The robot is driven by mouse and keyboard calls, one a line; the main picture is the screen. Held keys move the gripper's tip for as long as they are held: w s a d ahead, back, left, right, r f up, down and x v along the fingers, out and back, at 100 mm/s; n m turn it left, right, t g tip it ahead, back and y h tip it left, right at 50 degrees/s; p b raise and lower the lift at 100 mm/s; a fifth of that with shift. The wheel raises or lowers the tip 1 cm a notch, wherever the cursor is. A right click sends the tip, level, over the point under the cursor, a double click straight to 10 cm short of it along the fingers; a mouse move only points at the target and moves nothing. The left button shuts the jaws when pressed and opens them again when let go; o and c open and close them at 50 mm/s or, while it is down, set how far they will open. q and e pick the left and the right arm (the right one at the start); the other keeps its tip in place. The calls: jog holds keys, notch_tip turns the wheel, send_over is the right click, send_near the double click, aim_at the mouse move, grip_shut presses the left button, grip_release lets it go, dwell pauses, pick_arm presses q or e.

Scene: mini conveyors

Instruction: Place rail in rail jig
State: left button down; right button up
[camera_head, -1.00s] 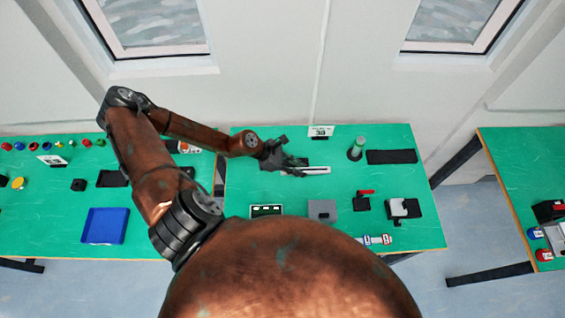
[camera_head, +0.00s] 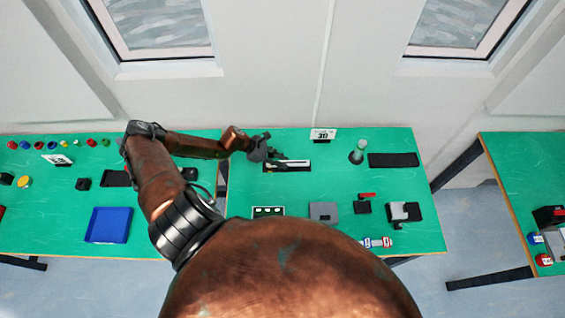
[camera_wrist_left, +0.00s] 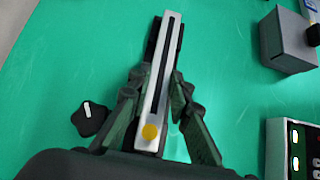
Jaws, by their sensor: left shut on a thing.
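The rail (camera_head: 293,163) is a pale, narrow bar; the left wrist view shows it (camera_wrist_left: 162,85) with a dark lengthwise slot and a yellow dot at its near end. My left gripper (camera_head: 272,155) is shut on it, with the fingers (camera_wrist_left: 157,82) on either side. A dark rail jig (camera_head: 287,169) lies along and under the rail on the green table; its dark edge (camera_wrist_left: 152,42) shows beside the rail in the left wrist view. I cannot tell whether the rail touches the jig or is seated in it. My right gripper is not in view.
A grey block (camera_head: 323,211), a panel (camera_head: 268,211) and black fixtures (camera_head: 403,212) line the front. A dark knob (camera_wrist_left: 90,118) stands near the gripper.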

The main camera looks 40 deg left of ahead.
pick_arm(q)
jog(key=shift+f, duration=0.75)
jog(key=c, duration=1.8)
grip_release()
jog(key=shift+o, duration=0.2)
jog(key=b+v, duration=0.1)
jog(key=v, duration=1.1)
jog(key=shift+b, duration=0.3)
jog(key=shift+w, duration=0.1)
